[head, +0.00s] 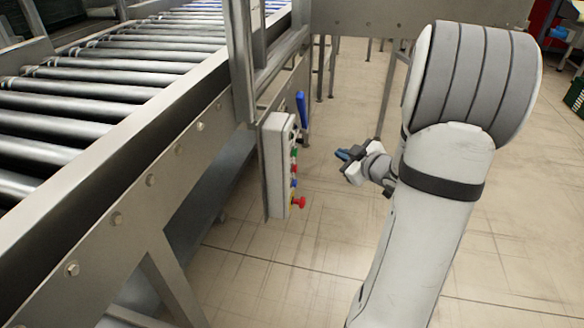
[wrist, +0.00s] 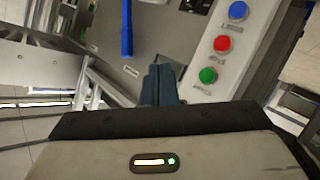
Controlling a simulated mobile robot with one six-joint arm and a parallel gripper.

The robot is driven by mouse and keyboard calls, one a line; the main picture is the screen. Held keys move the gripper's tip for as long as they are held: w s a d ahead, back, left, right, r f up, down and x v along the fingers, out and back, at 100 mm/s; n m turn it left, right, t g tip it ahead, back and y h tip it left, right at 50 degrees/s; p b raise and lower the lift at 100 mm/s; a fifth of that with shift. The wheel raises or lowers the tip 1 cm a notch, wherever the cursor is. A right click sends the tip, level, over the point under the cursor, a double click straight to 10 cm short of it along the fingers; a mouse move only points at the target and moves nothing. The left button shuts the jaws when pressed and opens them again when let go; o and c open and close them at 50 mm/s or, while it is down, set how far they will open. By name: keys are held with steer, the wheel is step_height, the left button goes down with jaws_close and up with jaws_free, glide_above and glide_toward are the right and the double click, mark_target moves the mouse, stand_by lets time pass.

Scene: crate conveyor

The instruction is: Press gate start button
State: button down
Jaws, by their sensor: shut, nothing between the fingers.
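A grey control box (head: 277,165) is fixed to the side of the conveyor frame. In the head view it carries a green button (head: 293,153), a red button (head: 294,168), a blue button (head: 294,183) and a red mushroom knob (head: 299,202) at the bottom. The wrist view shows the green button (wrist: 208,75), red button (wrist: 222,43) and blue button (wrist: 238,10), with labels too small to read. My gripper (head: 343,155) is shut and empty, right of the box and apart from it. Its blue fingertips (wrist: 161,82) appear left of the green button in the wrist view.
A blue lever handle (head: 302,110) stands behind the control box; it also shows in the wrist view (wrist: 127,28). The roller conveyor (head: 110,200) fills the left side. Metal legs stand at the back. The tiled floor (head: 310,265) in front of the box is clear.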

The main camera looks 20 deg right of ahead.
mark_target(296, 153)
steer(key=shift+s+f+n+y, duration=0.15)
steer(key=shift+f+y, duration=0.05)
steer(key=shift+f, duration=0.2)
steer(key=shift+s+f+n+y, duration=0.1)
steer(key=shift+f+n+y, duration=0.1)
steer(key=shift+f, duration=0.2)
steer(key=w+a+b, duration=0.2)
steer(key=w+a, duration=0.3)
steer(key=a, duration=0.2)
steer(key=shift+a+b, duration=0.2)
steer(key=shift+b, duration=0.2)
stand_by(1.6)
steer(key=shift+w+a, duration=0.1)
steer(key=shift+a, duration=0.2)
